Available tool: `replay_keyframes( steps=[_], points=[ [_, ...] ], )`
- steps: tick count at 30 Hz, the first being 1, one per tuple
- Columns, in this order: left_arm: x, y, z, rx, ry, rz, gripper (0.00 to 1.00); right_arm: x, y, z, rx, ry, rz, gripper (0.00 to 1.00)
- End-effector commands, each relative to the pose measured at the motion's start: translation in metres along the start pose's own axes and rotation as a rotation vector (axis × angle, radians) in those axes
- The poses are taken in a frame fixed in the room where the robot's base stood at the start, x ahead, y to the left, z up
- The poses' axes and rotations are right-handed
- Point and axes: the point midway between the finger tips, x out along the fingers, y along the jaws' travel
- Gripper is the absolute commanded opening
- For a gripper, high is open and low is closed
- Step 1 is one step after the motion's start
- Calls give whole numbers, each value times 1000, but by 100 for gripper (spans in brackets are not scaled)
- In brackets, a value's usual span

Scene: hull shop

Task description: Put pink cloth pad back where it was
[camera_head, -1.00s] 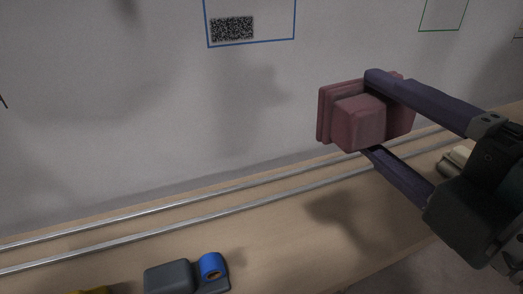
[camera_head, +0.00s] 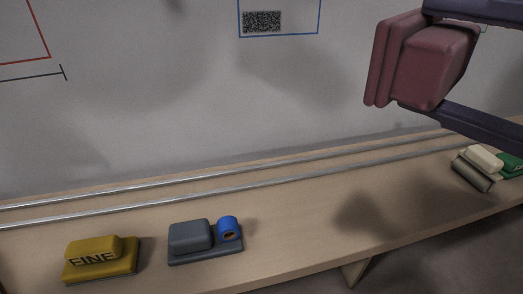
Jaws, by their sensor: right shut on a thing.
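The pink cloth pad (camera_head: 430,68) is a dusky pink block with a wider flat layer behind it. It is held in the air at the upper right, in front of the grey wall and above the wooden shelf (camera_head: 290,225). My right gripper (camera_head: 430,62) is shut on it, with one dark finger above and one below. The right gripper's body is outside the picture. My left gripper is not in view.
On the shelf stand a yellow pad (camera_head: 100,259) with dark lettering, a grey block with a blue roll (camera_head: 205,241), and cream and green pads (camera_head: 483,158) at the right. Two metal rails (camera_head: 225,187) run along the back. The shelf's middle is clear.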

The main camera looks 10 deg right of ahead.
Motion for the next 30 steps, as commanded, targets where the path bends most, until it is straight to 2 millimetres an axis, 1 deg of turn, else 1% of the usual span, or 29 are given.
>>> replay_keyframes(
  steps=[3,9,15,23,30],
  points=[
    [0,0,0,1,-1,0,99,-1,15,-2,-10,121,5,23],
    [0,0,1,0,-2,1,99,-2,39,-6,-13,304,19,23],
    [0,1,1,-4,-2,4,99,-4,60,-9,-15,449,33,23],
    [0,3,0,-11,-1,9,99,-12,72,-11,-16,472,40,23],
    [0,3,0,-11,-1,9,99,-12,70,-13,-14,476,42,23]
  ],
)
